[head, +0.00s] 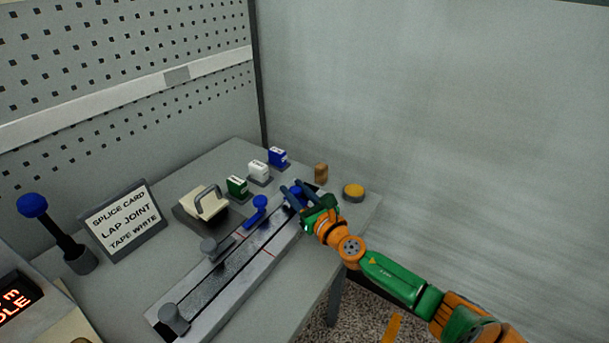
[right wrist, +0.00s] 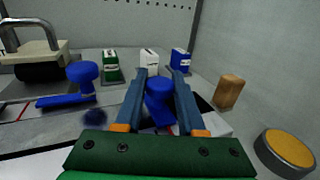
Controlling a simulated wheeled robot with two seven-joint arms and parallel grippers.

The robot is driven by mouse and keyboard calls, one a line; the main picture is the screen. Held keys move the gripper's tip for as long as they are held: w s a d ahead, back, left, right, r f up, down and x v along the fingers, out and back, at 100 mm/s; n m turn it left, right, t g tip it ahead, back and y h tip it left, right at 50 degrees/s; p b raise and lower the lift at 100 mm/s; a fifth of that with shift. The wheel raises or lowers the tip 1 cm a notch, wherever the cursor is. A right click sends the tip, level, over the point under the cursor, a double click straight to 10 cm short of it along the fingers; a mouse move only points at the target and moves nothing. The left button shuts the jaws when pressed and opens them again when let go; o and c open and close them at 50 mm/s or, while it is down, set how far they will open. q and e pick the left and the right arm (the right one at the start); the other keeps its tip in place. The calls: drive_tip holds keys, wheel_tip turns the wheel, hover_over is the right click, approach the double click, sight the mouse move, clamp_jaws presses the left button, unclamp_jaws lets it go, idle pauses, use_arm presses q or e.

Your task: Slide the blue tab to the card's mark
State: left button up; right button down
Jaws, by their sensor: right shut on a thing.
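A long grey rail fixture (head: 205,296) with two dark slots and red line marks lies across the bench. A blue knobbed tab (head: 259,203) stands on its far-side slot; it also shows left of my fingers in the right wrist view (right wrist: 82,76). My right gripper (head: 293,190) is at the rail's far right end, shut on a second blue knobbed tab (right wrist: 160,92). In the head view the fingers largely hide that tab. The splice card (head: 125,220) reads "LAP JOINT" and "TAPE WHITE". My left gripper is not in view.
Grey knobs (head: 173,318) stand on the rail's near part. Behind it are a handled block (head: 203,204) and green (head: 237,186), white (head: 258,170) and blue (head: 278,156) boxes. A wooden block (head: 321,173) and yellow button (head: 353,191) sit near the gripper.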

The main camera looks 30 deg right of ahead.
drive_tip(key=shift+s+a+r, duration=0.15)
drive_tip(key=shift+s+a, duration=0.1)
drive_tip(key=shift+a, duration=0.55)
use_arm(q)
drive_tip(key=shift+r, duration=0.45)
use_arm(e)
drive_tip(key=shift+f, duration=0.25)
drive_tip(key=c, duration=0.7)
unclamp_jaws()
drive_tip(key=shift+o, duration=1)
drive_tip(key=shift+s+a+r, duration=0.1)
drive_tip(key=shift+a, duration=0.05)
drive_tip(key=shift+s, duration=0.2)
drive_tip(key=s, duration=0.6)
drive_tip(key=shift+s, duration=0.4)
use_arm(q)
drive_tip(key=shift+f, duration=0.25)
